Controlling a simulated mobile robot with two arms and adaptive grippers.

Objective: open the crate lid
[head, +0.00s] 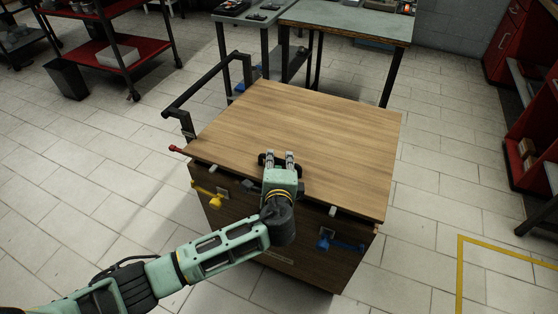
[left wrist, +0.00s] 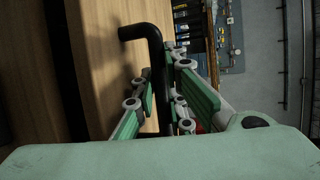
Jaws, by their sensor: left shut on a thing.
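The crate (head: 300,255) is a brown wooden box on the tiled floor, in the middle of the head view. Its flat wooden lid (head: 310,120) lies over the top, close to level. A black bar handle (head: 306,167) is fixed near the lid's front edge; it also shows in the left wrist view (left wrist: 153,45), bent at its end. My left gripper (head: 279,158) is shut on this handle, with its fingers on both sides of the bar. The fingers hide the handle's middle. My right gripper is in neither view.
A yellow latch (head: 213,200) and a blue latch (head: 326,243) sit on the crate's front. A black push bar (head: 205,84) rises at its left. Tables (head: 350,22) stand behind, a red shelf cart (head: 122,52) at back left. Floor on both sides is clear.

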